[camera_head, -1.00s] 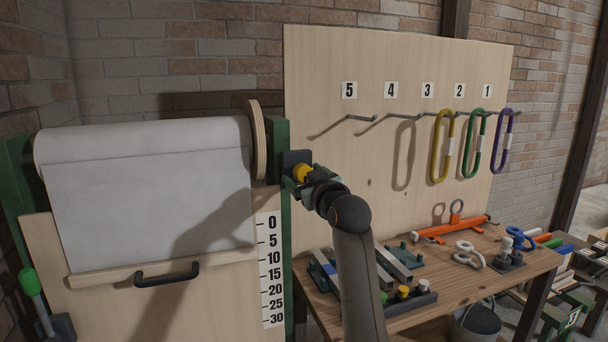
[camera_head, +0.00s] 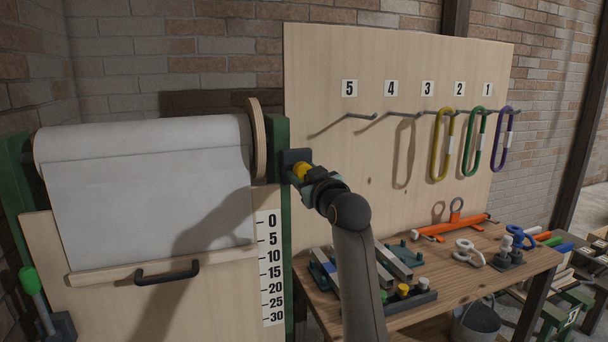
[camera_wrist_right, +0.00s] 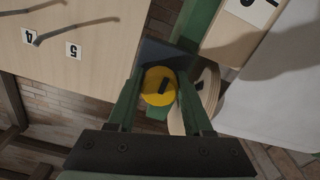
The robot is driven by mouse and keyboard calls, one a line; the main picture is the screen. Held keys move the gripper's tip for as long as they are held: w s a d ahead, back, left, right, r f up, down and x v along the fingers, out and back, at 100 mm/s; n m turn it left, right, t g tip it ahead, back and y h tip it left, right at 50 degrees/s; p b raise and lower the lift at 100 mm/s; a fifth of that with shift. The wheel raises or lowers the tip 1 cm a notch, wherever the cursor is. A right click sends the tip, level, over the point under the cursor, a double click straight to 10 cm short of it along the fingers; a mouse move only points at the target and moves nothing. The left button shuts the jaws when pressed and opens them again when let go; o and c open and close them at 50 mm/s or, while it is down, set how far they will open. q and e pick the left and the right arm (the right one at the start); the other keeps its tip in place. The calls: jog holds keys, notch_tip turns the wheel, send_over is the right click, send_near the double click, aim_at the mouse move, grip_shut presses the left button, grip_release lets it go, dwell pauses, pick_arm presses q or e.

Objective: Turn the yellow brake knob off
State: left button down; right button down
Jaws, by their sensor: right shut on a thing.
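The yellow brake knob (camera_head: 301,171) sits on a dark plate on the green post, to the right of the white roll. In the right wrist view the round yellow knob (camera_wrist_right: 158,86) shows a black mark on its face and lies between the two green fingers. My right gripper (camera_head: 303,173) is shut on the knob from the right; its fingers also show in the wrist view (camera_wrist_right: 160,92). The fingers hide part of the knob in the head view. My left gripper is not in view.
The white roll (camera_head: 140,140) hangs with a black-handled bar (camera_head: 166,272) beside a 0 to 30 scale (camera_head: 271,268). A pegboard (camera_head: 330,80) holds yellow, green and purple loops. A workbench (camera_head: 455,287) with tools stands at the lower right. A green-knobbed lever (camera_head: 29,282) is at far left.

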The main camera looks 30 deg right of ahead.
jog(key=shift+n, duration=0.3)
jog(key=n+p, duration=0.3)
jog(key=shift+d+r, duration=0.1)
jog(key=shift+r, duration=0.05)
jog(key=n+p, duration=0.1)
jog(key=n, duration=0.7)
jog(key=shift+d+p, duration=0.1)
jog(key=shift+p, duration=0.25)
jog(key=n, duration=0.6)
jog(key=shift+r, duration=0.1)
jog(key=shift+n, duration=0.4)
jog(key=shift+c, duration=1.5)
grip_release()
